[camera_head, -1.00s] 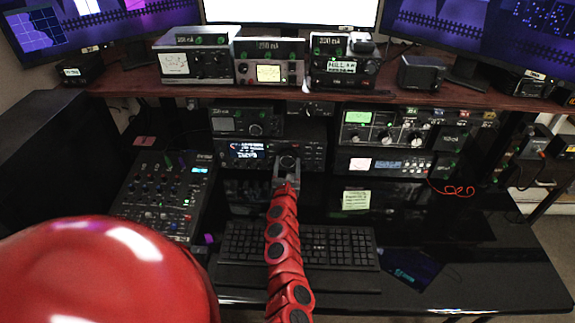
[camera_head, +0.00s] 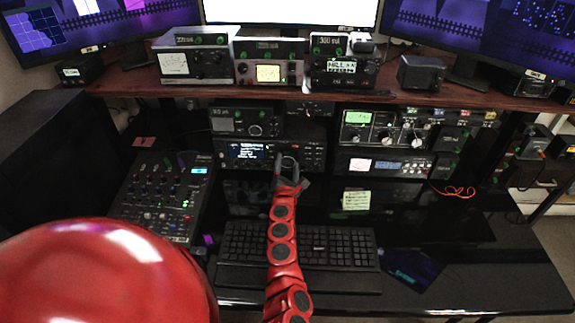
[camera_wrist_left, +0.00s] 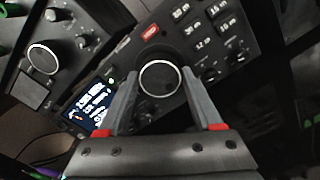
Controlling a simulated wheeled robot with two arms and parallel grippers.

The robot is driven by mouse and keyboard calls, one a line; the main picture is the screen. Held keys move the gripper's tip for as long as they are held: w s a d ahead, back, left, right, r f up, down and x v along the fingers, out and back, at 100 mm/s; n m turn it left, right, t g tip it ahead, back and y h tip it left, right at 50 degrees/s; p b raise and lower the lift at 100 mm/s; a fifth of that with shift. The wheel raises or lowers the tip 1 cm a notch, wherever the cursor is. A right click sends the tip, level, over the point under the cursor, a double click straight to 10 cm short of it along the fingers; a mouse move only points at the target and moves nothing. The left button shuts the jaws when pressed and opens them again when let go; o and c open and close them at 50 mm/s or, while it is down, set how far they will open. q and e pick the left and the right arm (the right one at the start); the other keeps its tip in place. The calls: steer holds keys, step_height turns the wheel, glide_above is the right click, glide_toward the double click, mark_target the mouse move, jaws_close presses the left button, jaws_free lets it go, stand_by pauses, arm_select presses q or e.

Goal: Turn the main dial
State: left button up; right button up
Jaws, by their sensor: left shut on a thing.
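The main dial (camera_wrist_left: 160,78) is a round dark knob with a bright rim on the front of a black radio (camera_head: 248,151), which has a lit screen. In the left wrist view the dial sits between the two grey fingers of my left gripper (camera_wrist_left: 158,88), one finger on each side. In the head view my left gripper (camera_head: 286,163) reaches the radio's front at the dial, shut on it, and partly hides it. The gripper is rolled to a slant across the radio face. My right gripper is not in view.
Another radio (camera_head: 246,122) sits above, and more units (camera_head: 385,165) stand to the right. A mixer (camera_head: 160,200) is at left. A keyboard (camera_head: 325,246) lies on the desk under my left arm. A shelf (camera_head: 400,93) with several meters runs above.

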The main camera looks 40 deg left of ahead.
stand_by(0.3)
arm_select(q)
steer(key=o, duration=1.4)
steer(key=shift+s, duration=0.1)
steer(key=b+v, duration=0.1)
steer(key=v, duration=1.6)
steer(key=shift+s, duration=0.2)
